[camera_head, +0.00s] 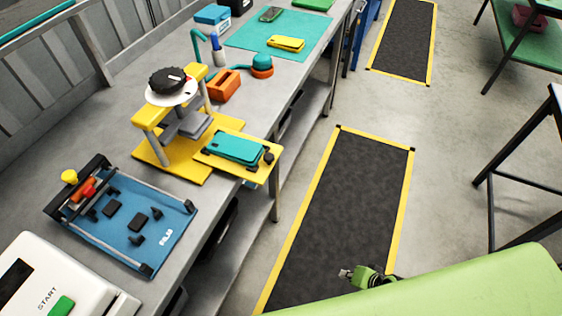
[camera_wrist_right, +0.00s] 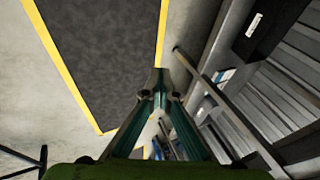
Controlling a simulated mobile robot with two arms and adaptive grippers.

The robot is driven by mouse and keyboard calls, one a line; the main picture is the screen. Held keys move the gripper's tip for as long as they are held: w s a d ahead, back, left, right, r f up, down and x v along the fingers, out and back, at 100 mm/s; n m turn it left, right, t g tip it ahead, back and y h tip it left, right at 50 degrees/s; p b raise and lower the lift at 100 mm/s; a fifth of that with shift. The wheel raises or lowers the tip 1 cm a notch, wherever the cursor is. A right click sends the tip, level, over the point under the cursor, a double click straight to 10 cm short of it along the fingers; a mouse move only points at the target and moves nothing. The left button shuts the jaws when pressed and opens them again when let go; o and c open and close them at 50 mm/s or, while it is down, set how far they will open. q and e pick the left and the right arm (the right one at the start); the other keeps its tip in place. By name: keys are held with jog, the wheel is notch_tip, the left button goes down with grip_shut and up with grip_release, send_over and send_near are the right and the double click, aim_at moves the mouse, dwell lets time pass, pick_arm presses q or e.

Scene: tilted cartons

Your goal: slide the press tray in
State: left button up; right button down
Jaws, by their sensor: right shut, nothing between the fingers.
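The yellow press (camera_head: 150,118) stands on the grey bench, with a black knob on top and a grey plate under its bridge. Its yellow press tray (camera_head: 260,177) is drawn out to the right of the press and sticks out past the bench's edge. A teal phone-like piece (camera_head: 236,149) lies on the tray, with dark pads at the tray's corners. My right gripper (camera_head: 346,273) is shut and empty over the floor mat, well apart from the tray. Its fingers also show in the right wrist view (camera_wrist_right: 159,98). My left gripper is not in view.
A blue fixture board (camera_head: 140,215) and a white START machine (camera_head: 40,275) stand nearer on the bench. An orange block (camera_head: 223,85) and a teal mat (camera_head: 262,38) lie beyond the press. The dark floor mat (camera_head: 345,200) beside the bench is clear.

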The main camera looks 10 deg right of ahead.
aim_at(273, 159)
jog(key=w+r+m+t+y, duration=0.25)
jog(key=w+r, duration=0.55)
jog(key=r, duration=0.4)
jog(key=w+a+r+t+y, duration=0.1)
jog(key=w+a+r+y, duration=0.15)
jog(key=r, duration=0.75)
jog(key=w+a+r+t+y, duration=0.1)
jog(key=a+r+y, duration=0.15)
jog(key=r, duration=0.65)
jog(key=w+a+r+t+y, duration=0.1)
jog(key=a+r+t+y, duration=0.15)
jog(key=r, duration=0.75)
jog(key=shift+n+g+h, duration=0.45)
jog(key=shift+g+h, duration=0.05)
jog(key=p+x, duration=0.1)
jog(key=x, duration=0.3)
jog(key=p+x, duration=0.2)
jog(key=x, duration=0.2)
jog(key=p+x, duration=0.1)
jog(key=x, duration=0.3)
jog(key=shift+w+f, duration=0.1)
jog(key=shift+f, duration=0.15)
jog(key=shift+w+a+f+p, duration=0.25)
jog(key=shift+w+a+p, duration=0.15)
jog(key=shift+w+a, duration=0.05)
jog(key=shift+a, duration=0.1)
